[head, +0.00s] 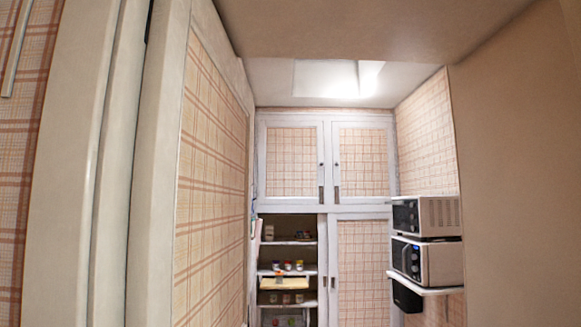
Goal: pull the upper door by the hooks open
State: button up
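Two closed upper doors with white frames and plaid panels stand side by side at the far end, the left door (291,160) and the right door (362,160). Near where they meet, each has a small dark knob and a dark upright fitting lower down, the left fitting (321,194) and the right fitting (337,192). I cannot tell which of these are the hooks. My gripper is not in view, and nothing of it shows near the doors.
Below, a lower door (362,268) is closed beside open shelves (287,243) holding jars. Two stacked microwaves, upper (426,215) and lower (427,261), stand on a wall shelf (428,289) at right. A plaid wall runs along the left; the passage between looks open.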

aim_at(292, 166)
jog(key=i+z, duration=0.15)
jog(key=i, duration=4.2)
